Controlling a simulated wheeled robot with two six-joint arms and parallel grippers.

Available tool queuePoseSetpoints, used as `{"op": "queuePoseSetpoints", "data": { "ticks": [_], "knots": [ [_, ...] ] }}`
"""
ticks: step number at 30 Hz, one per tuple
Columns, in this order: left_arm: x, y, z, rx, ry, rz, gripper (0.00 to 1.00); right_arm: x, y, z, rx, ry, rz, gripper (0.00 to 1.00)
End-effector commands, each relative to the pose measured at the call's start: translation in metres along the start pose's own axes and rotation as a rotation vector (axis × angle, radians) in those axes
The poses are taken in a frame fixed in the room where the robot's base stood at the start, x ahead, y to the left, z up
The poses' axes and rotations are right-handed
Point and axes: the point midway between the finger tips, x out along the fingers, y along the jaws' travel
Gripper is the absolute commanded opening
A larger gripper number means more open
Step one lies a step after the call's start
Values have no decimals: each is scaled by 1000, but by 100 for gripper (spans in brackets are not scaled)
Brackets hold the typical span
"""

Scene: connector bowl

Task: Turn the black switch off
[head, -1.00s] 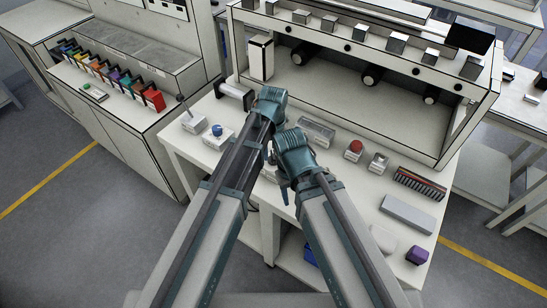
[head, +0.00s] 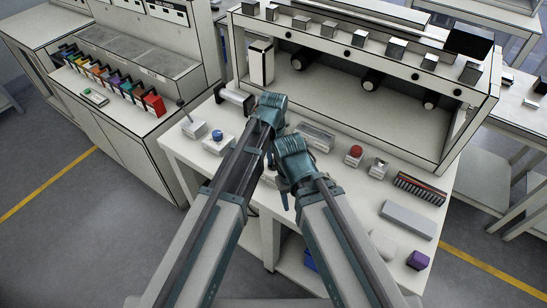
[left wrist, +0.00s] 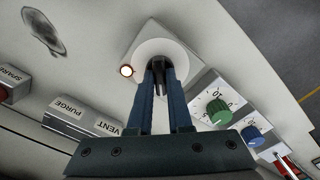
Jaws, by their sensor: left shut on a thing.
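In the left wrist view the black switch (left wrist: 158,66) stands at the middle of a round white plate on a pale square base (left wrist: 172,47). In the head view my left gripper (head: 270,160) points down at the bench, and the arms hide the switch. My right gripper (head: 284,192) hangs close beside it, and its fingers are too small to judge.
A box labelled PURGE and VENT (left wrist: 80,119) and a box with green (left wrist: 217,110) and blue (left wrist: 252,134) knobs flank the switch. A red button (head: 354,151) and a grey block (head: 408,220) stand right on the bench. A shelf unit (head: 395,110) closes the back.

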Motion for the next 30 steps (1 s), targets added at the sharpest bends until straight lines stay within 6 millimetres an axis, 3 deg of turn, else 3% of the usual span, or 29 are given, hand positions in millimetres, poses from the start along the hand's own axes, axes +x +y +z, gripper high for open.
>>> {"op": "queuePoseSetpoints", "data": {
  "ticks": [21, 30],
  "knots": [
    [0, 0, 0, 537, 0, 0, 0, 0, 0, 0, 0, 0, 0, 50],
    [0, 0, 0, 689, 0, 0, 0, 0, 0, 0, 0, 0, 0, 50]
  ]
}}
